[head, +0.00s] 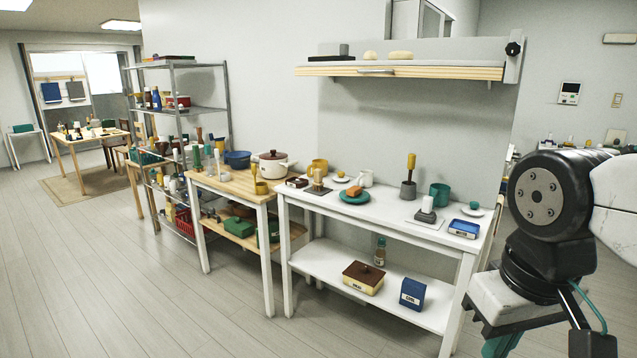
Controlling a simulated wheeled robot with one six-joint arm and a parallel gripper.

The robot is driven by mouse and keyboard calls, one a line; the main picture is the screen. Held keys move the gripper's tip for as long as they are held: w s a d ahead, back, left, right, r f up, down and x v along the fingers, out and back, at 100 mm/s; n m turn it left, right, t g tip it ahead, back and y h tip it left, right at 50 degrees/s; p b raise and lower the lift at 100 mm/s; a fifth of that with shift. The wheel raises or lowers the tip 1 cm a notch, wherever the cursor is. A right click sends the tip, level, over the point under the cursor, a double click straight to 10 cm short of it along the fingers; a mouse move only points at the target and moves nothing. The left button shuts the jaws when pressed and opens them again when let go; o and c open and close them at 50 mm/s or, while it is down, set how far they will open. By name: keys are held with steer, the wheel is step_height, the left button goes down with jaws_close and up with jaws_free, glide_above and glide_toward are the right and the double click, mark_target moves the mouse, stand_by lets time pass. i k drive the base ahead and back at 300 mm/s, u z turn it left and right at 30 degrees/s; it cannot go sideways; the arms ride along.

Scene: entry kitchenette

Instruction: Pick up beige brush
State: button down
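A beige brush-like object (318,179) stands upright, handle up, on a dark flat tray (309,190) at the left part of the white table (385,228). Its bristles are too small to make out. My arm fills the right edge of the head view, apart from the brush and the table things. What seems to be my gripper (503,340), with a teal part, is at the bottom right and cut by the frame edge. Its fingertips and any opening are not clear.
A yellow-handled tool (410,165) stands in a grey cup. A shelf (405,70) hangs above. The floor in front (140,290) is clear.

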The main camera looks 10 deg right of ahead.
mark_target(317, 173)
steer(key=u, duration=0.35)
steer(key=i, duration=0.55)
steer(key=u, duration=0.6)
steer(key=i, duration=2.25)
steer(key=z, duration=0.95)
steer(key=i, duration=0.4)
steer(key=z, duration=0.4)
